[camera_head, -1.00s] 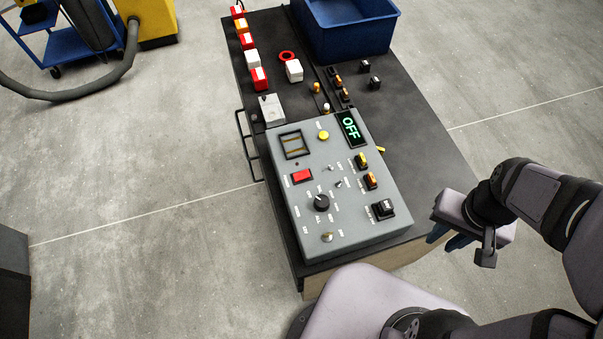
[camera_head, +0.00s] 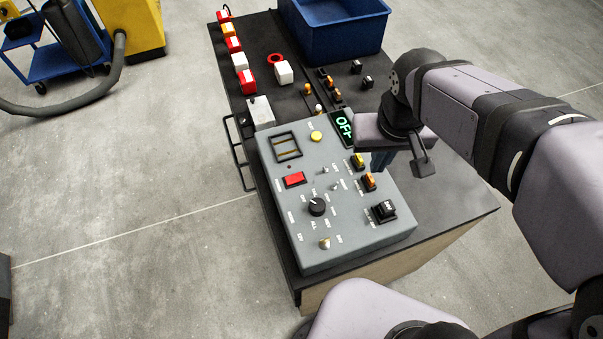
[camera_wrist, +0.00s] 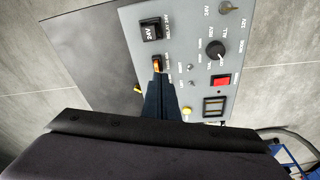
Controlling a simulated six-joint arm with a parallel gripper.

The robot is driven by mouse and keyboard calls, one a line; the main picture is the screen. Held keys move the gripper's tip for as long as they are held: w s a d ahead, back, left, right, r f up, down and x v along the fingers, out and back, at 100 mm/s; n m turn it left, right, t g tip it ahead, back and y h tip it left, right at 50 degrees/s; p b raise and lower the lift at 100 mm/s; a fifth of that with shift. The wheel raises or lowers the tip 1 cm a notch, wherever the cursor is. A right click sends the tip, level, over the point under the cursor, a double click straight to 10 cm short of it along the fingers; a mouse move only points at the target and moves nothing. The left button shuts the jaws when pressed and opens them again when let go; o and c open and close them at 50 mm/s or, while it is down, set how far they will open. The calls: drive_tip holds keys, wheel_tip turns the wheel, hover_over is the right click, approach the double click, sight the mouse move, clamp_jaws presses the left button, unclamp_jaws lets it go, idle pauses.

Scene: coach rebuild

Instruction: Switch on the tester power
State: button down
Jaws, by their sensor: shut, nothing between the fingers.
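The tester (camera_head: 290,235) is a grey box with a sloped panel on the dark bench top. Its display (camera_head: 341,124) shows green OFF, partly covered by my gripper. A red rocker switch (camera_head: 294,179) sits at the panel's left; it also shows in the wrist view (camera_wrist: 221,80). Its label is too small to read. A black knob (camera_head: 317,206) and a metal toggle (camera_head: 325,243) are nearer the front.
A black 24V relay (camera_head: 384,211) sits at the panel's right front. A yellow button (camera_head: 316,136) is at the back. A blue bin (camera_head: 335,40) and several red and white blocks stand behind the tester. The bench's right front is clear.

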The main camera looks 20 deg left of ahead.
drive_tip(key=s+a+r+n+b, duration=0.1)
drive_tip(key=s+a+r, duration=0.1)
drive_tip(key=a, duration=0.5)
drive_tip(key=s+a+r+n+y+b, duration=0.1)
drive_tip(key=s+a+r+n+b, duration=0.1)
drive_tip(key=a, duration=0.5)
drive_tip(key=shift+s+t+y, duration=0.3)
drive_tip(key=shift+s+t, duration=0.1)
drive_tip(key=shift+s, duration=0.05)
drive_tip(key=shift+f, duration=0.15)
drive_tip(key=p, duration=0.2)
approach(301, 174)
drive_tip(key=x, duration=0.5)
drive_tip(key=shift+w+a, duration=0.25)
drive_tip(key=shift+f, duration=0.55)
drive_tip(key=shift+w+d+f, duration=0.1)
drive_tip(key=shift+d+f, duration=0.1)
drive_tip(key=shift+f, duration=0.15)
drive_tip(key=shift+a, duration=0.15)
